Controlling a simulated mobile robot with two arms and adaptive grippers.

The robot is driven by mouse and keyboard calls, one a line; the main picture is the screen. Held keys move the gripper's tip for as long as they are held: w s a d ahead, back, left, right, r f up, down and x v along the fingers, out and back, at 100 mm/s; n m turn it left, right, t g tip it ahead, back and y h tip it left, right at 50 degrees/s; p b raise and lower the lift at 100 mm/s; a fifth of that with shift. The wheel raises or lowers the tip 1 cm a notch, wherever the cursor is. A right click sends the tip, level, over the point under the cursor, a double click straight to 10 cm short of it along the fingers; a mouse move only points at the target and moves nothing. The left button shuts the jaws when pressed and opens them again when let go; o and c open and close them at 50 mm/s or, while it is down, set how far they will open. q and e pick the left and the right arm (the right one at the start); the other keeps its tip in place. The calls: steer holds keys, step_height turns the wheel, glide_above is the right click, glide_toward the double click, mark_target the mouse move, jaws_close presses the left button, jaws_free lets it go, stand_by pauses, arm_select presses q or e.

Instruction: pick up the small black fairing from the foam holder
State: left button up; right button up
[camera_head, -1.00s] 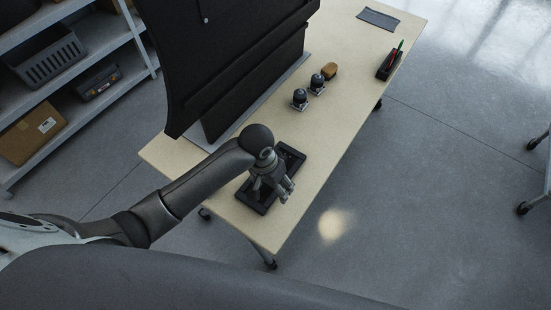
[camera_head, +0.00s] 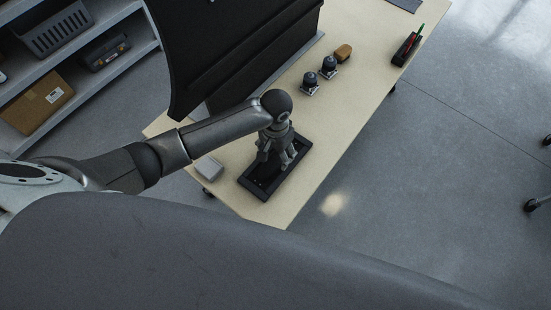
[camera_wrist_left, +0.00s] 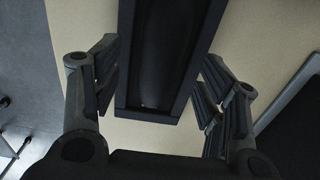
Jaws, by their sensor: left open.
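The black foam holder (camera_head: 258,187) is a dark rectangular tray lying on the near end of the table. My left gripper (camera_head: 276,161) is above it, pointing down, with its fingers apart. In the left wrist view the tray (camera_wrist_left: 150,116) runs lengthwise between the open fingers of my left gripper (camera_wrist_left: 158,70). A long dark rounded shape, seemingly the small black fairing (camera_wrist_left: 160,60), lies inside the tray's rim, black on black. Nothing is between the fingertips that I can see being gripped. In the head view the arm and gripper hide part of the tray. My right gripper is not in view.
A small grey box (camera_head: 208,168) lies left of the holder. A large black panel (camera_head: 235,50) stands along the table's left side. Two dark knob-like parts (camera_head: 328,67) (camera_head: 310,84), a brown object (camera_head: 343,53) and a pen holder (camera_head: 406,49) are farther along the table (camera_head: 345,110).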

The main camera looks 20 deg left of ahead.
mark_target(275, 157)
arm_select(q)
steer(key=shift+w+a+f, duration=0.1)
steer(key=shift+w+f, duration=0.05)
steer(key=shift+f, duration=1.7)
steer(key=c, duration=1.3)
steer(key=shift+r, duration=0.15)
